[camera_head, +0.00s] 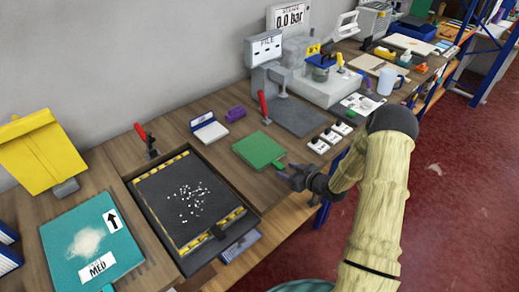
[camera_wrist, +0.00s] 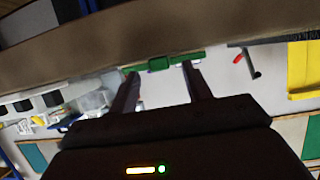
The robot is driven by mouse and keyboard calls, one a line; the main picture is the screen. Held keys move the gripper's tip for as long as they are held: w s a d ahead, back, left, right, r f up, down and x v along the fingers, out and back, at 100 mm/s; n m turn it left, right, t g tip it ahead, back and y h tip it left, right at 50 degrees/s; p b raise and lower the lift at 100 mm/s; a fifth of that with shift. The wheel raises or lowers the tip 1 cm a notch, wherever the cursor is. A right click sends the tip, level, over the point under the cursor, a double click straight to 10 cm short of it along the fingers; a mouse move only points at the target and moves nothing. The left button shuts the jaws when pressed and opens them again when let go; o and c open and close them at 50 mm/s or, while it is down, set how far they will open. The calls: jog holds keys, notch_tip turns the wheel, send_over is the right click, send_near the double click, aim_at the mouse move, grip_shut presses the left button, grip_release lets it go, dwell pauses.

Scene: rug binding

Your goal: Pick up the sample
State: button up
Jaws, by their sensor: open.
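A flat green square with a small tab at its corner (camera_head: 259,150), most likely the sample, lies on the wooden bench in the head view. My gripper (camera_head: 289,175) is at the bench's front edge, close to the tab, and open. In the wrist view, a green edge with a raised tab (camera_wrist: 160,64) shows just beyond and between the two fingertips of my gripper (camera_wrist: 158,72). Nothing is between the fingers that I can see as held. Whether a fingertip touches the tab cannot be told.
A black tray with white bits (camera_head: 154,198) and a teal sheet marked MED (camera_head: 72,247) lie left. A grey plate (camera_head: 300,117) and white blocks (camera_head: 331,137) lie behind and right.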

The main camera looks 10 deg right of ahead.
jog(key=shift+w+a+f, duration=0.3)
jog(key=shift+w+a, duration=0.1)
jog(key=shift+w, duration=0.15)
grip_shut()
